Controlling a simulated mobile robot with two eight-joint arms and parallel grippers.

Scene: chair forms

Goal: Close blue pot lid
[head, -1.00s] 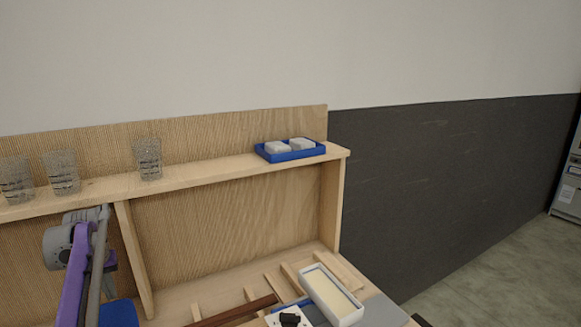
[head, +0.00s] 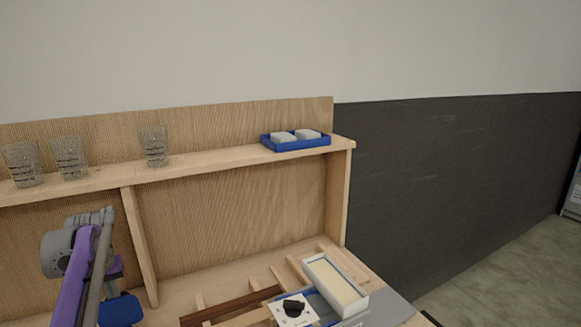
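No pot or lid can be made out for certain in the head view. A blue rounded shape (head: 121,310) shows at the bottom left, just right of a purple and grey arm; I cannot tell whether it is the blue pot, its lid or part of the arm. The arm hides whatever is behind it. No fingertips of my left gripper can be seen, and my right gripper is outside the picture.
Glasses (head: 154,147) stand on the wooden shelf (head: 220,158), with a blue tray (head: 300,144) of white blocks at its right end. Below, a white-rimmed box (head: 318,268), a white plate with a black knob (head: 293,311) and wooden slats crowd the worktop.

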